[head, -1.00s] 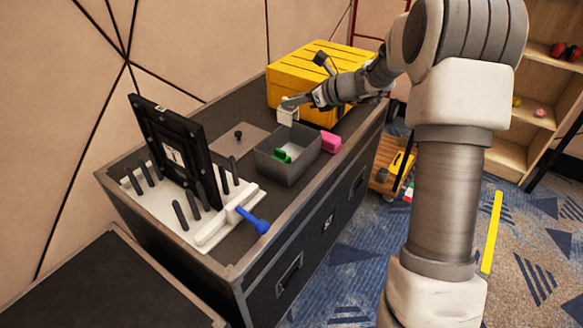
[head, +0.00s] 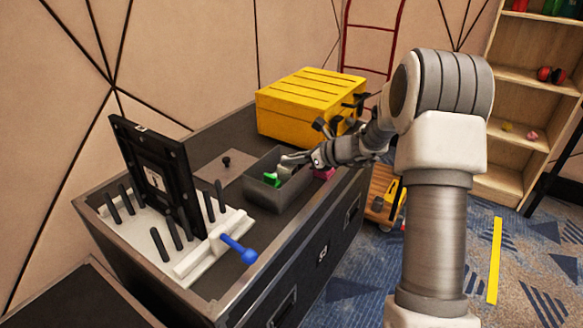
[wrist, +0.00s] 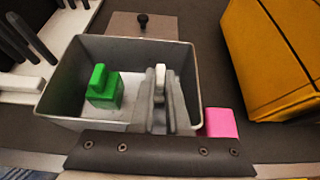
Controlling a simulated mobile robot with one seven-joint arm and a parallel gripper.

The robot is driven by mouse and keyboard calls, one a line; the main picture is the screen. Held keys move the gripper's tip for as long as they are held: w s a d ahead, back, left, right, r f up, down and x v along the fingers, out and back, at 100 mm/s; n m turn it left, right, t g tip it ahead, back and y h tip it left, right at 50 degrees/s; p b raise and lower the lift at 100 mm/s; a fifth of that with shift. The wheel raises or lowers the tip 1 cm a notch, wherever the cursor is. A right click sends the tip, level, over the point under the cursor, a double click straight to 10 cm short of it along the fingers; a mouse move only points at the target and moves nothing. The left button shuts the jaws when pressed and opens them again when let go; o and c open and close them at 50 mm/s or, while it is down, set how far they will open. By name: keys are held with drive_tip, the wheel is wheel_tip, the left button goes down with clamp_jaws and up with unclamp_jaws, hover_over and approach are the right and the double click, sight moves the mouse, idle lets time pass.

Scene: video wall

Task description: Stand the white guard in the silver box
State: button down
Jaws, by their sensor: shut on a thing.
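The silver box (head: 292,196) is an open grey bin on the black case top; its rim also shows in the wrist view (wrist: 62,85). My gripper (head: 288,162) reaches over its right side with the fingers inside the walls. In the wrist view my gripper (wrist: 160,92) is shut on the white guard (wrist: 160,73), of which only a small pale part shows past the fingers. Its lower part is hidden, so I cannot tell whether it touches the box floor. A green block (wrist: 104,88) stands in the box, left of the guard and apart from it.
A pink block (wrist: 221,122) sits just outside the box's right side. A yellow toolbox (head: 305,100) stands behind it. A grey plate with a black knob (head: 227,162) lies left of the box. A white rack with black pegs and a blue handle (head: 240,249) stands nearer.

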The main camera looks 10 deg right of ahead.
drive_tip(key=shift+f, duration=0.35)
drive_tip(key=shift+f, duration=0.2)
drive_tip(key=c, duration=0.9)
unclamp_jaws()
drive_tip(key=shift+r, duration=0.1)
drive_tip(key=shift+r, duration=0.25)
drive_tip(key=p+v, duration=0.3)
drive_tip(key=v, duration=0.9)
drive_tip(key=shift+f, duration=0.2)
